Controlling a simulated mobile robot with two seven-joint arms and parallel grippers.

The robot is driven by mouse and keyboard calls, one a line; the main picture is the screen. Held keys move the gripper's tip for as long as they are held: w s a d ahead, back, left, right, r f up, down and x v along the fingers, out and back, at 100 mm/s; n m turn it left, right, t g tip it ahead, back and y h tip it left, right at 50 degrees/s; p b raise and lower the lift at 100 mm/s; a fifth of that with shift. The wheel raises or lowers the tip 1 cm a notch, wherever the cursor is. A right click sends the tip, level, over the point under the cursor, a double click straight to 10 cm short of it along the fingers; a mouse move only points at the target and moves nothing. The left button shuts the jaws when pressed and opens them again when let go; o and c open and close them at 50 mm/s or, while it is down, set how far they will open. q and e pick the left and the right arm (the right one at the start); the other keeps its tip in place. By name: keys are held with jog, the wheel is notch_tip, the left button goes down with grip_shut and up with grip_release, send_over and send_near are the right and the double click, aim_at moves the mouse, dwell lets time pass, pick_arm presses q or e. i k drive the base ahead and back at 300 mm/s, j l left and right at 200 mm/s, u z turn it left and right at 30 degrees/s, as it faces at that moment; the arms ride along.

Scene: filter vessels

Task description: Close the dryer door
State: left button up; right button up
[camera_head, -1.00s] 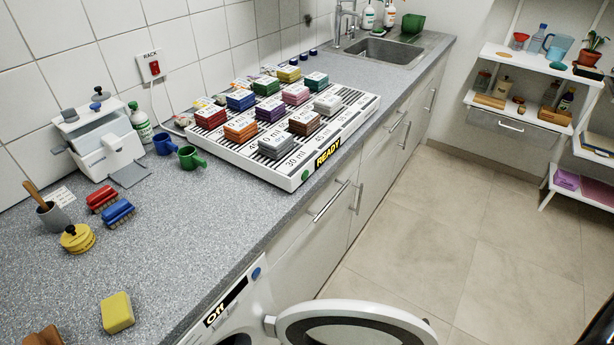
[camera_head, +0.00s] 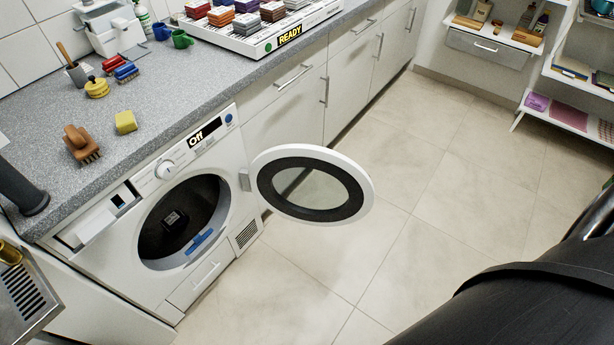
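The dryer (camera_head: 178,281) is a white front-loading machine under the counter, and its display reads "Off". Its round door (camera_head: 358,172), a white ring with a dark inner rim and clear glass, is swung wide open to the right on a hinge at the right of the opening. The dark drum (camera_head: 160,238) is exposed; a dark item and a blue piece show inside. Neither gripper's fingers are in view. A large black part at the lower right seems to be my own arm.
The grey counter (camera_head: 60,185) carries a brown brush (camera_head: 80,146), a yellow sponge (camera_head: 125,122), and a white rack marked "READY" (camera_head: 240,44). A metal slotted piece (camera_head: 22,292) is at the lower left. The tiled floor (camera_head: 300,285) before the dryer looks clear.

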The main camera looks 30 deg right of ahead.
aim_at(257, 179)
jog(key=u, duration=1.6)
jog(key=k+l+u, duration=0.35)
jog(key=l+u, duration=0.15)
jog(key=l, duration=0.2)
jog(key=k+l+u, duration=0.3)
jog(key=k+l, duration=0.25)
jog(key=l, duration=0.15)
jog(key=k+l, duration=0.2)
jog(key=l, duration=0.15)
jog(key=k+l, duration=0.25)
jog(key=l, duration=0.15)
jog(key=k+l, duration=0.2)
jog(key=l, duration=0.2)
